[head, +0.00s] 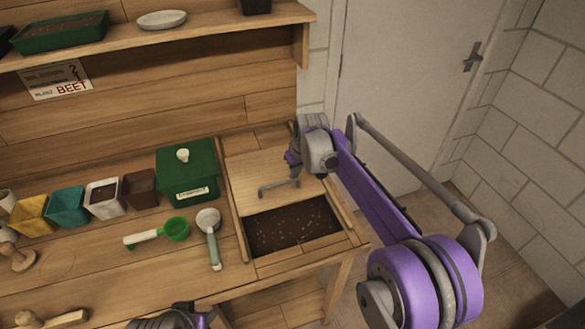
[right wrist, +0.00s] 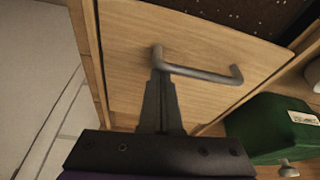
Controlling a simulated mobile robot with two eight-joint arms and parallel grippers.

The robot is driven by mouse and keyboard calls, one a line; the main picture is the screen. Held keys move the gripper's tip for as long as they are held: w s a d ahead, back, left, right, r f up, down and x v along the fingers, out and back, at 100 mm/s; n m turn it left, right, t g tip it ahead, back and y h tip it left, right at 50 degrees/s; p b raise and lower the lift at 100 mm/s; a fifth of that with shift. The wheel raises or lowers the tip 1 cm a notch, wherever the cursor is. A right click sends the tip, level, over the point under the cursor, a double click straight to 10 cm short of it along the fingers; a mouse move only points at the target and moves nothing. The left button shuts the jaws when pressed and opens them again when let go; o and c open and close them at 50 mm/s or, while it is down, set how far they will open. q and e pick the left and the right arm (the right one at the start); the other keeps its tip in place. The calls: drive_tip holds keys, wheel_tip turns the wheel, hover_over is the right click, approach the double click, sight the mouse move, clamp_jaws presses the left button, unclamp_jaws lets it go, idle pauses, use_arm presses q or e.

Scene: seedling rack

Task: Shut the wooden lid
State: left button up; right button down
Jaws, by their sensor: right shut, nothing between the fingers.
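The wooden lid (head: 245,175) is a flat pale board over the back part of a bin sunk in the bench's right end. Dark soil (head: 292,226) with pale specks shows in the open front part. A grey bar handle (head: 270,190) stands on the lid near its front edge; it also shows in the right wrist view (right wrist: 205,75). My right gripper (head: 291,176) is shut and empty, low over the lid. In the right wrist view its fingertips (right wrist: 158,73) are at one end of the handle; whether they touch it I cannot tell. My left gripper is not clearly visible.
A green box (head: 187,172) with a pale knob stands left of the bin. A green scoop (head: 172,230) and a grey-handled scoop (head: 209,226) lie before it. Several small pots line the left, including a teal one (head: 68,207). A white door (head: 400,80) is behind.

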drive_tip(key=s+d+b, duration=0.1)
drive_tip(key=s+d, duration=0.2)
drive_tip(key=s, duration=1)
drive_tip(key=shift+s+d+f, duration=0.15)
drive_tip(key=shift+s+d, duration=0.1)
drive_tip(key=shift+s, duration=0.1)
drive_tip(key=shift+s, duration=0.1)
